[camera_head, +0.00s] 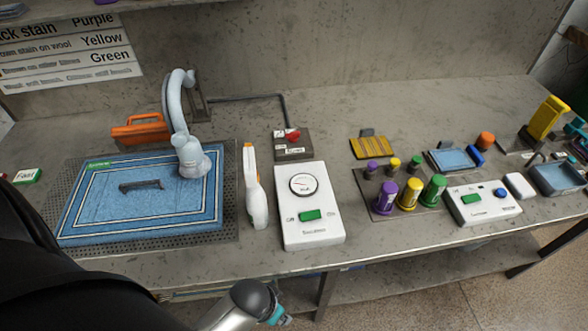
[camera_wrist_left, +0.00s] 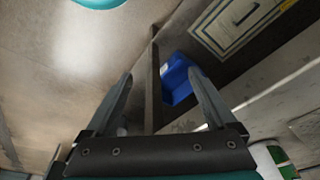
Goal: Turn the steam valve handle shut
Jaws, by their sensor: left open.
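The steam valve handle is small and red (camera_head: 293,135). It sits on a dark grey valve box (camera_head: 294,150) with white labels, behind the white control box; the labels are too small to read. A pipe runs from the box toward the pale steam arm. No gripper is near the handle in the head view. My left gripper (camera_wrist_left: 160,76) shows in the left wrist view with its fingers apart and nothing between them touching. It appears low, beside the bench, far from the handle. My right gripper is not in view.
The white control box (camera_head: 313,220) with a gauge and a white spray bottle (camera_head: 256,196) stand in front of the valve. The steam head (camera_head: 193,160) rests over the blue rug (camera_head: 100,205). Colored bottles (camera_head: 409,195) stand right. A blue bin (camera_wrist_left: 178,82) shows beyond my left fingers.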

